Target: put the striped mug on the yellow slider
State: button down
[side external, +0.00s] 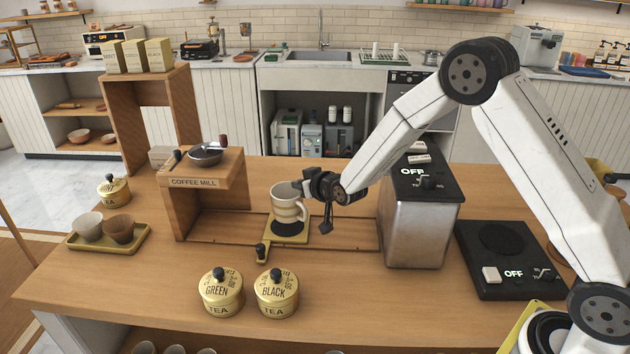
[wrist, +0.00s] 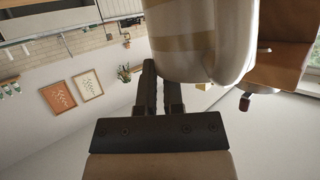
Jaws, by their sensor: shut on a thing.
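The striped mug (side external: 288,203), cream with tan bands, is upright over the yellow slider (side external: 273,238). In the side view its base is close above the slider's dark round pad (side external: 289,228); I cannot tell whether they touch. My gripper (side external: 309,187) reaches in from the right and is shut on the mug at its right side. In the wrist view the mug (wrist: 195,40) fills the upper middle beside the fingers (wrist: 147,88). The slider lies on the counter, its dark knob (side external: 262,252) towards the front.
The wooden coffee mill stand (side external: 205,182) is left of the mug, and a metal box with a black top (side external: 415,220) is to the right. Green (side external: 221,292) and black (side external: 277,293) tea tins stand in front. A tray with two cups (side external: 75,243) is far left.

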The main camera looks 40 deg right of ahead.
jog(key=shift+w+f, duration=0.1)
jog(key=shift+w+f, duration=0.15)
jog(key=shift+f, duration=1.55)
jog(key=c, duration=0.7)
grip_release()
jog(key=shift+c, duration=0.2)
jog(key=v, duration=1.2)
